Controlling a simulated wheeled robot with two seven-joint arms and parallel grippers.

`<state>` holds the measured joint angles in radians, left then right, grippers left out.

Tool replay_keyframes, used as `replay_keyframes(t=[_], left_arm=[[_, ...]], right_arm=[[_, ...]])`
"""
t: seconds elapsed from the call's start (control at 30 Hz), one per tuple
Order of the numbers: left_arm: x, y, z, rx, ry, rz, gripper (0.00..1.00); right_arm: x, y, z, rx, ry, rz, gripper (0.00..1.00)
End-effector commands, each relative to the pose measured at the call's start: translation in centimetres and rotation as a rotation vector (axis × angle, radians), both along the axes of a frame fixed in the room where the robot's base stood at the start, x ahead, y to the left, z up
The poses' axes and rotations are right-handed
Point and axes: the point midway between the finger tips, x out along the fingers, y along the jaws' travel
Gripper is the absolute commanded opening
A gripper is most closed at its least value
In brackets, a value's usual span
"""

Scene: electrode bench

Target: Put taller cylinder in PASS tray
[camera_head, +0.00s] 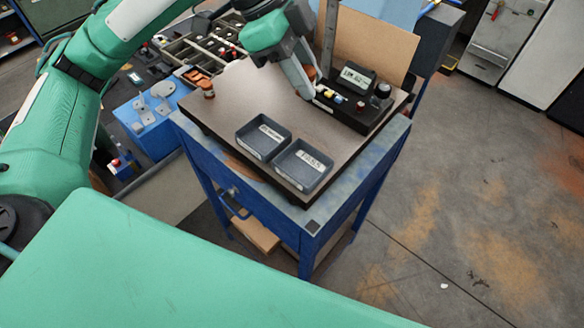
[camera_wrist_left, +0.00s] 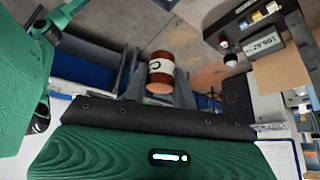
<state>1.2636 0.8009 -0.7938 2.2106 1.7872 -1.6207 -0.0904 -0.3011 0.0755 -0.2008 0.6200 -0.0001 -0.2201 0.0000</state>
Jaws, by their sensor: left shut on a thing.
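My left gripper (camera_head: 308,88) is over the far part of the bench top, beside the black gauge. It is shut on a copper-coloured cylinder with a white label marked "C" (camera_wrist_left: 161,71), seen between the fingers in the left wrist view. In the head view this cylinder is mostly hidden by the fingers. Two dark trays lie near the front: one at left (camera_head: 243,144) and one at right (camera_head: 282,172). My right gripper is out of view.
The black gauge (camera_head: 345,115) has a digital display (camera_head: 357,77), a vertical post (camera_head: 329,40) and small coloured parts. A brown board (camera_head: 375,45) stands behind it. A blue bin (camera_head: 150,125) and parts organiser (camera_head: 195,52) are left. The bench top between cylinder and trays is clear.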

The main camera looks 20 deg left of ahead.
Motion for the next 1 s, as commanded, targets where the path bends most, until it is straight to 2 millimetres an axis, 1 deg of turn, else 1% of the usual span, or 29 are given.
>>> replay_keyframes(t=[0.07,0.17,0.27,0.6,0.7,0.8,1.0], left_arm=[[-0.2,-0.5,0.4,-0.001,-0.001,-0.014,0.0],[-0.4,-0.8,-0.2,0.001,0.002,-0.022,0.0],[-0.4,-0.7,-2.0,0.002,0.006,-0.023,0.0],[-0.5,-0.7,-10.6,0.0,0.006,-0.021,0.0],[-0.4,-0.7,-12.8,0.001,0.005,-0.021,0.0],[-0.4,-0.7,-14.3,0.001,0.003,-0.021,0.0],[-0.3,-0.7,-15.7,0.0,0.002,-0.021,0.0]], right_arm=[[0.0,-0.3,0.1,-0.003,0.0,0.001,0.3],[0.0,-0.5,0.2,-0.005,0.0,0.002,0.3],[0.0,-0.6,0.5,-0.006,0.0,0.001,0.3],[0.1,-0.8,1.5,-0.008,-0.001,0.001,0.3],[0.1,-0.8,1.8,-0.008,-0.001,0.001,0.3],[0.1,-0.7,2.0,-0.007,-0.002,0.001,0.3],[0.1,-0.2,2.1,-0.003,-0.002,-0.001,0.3]])
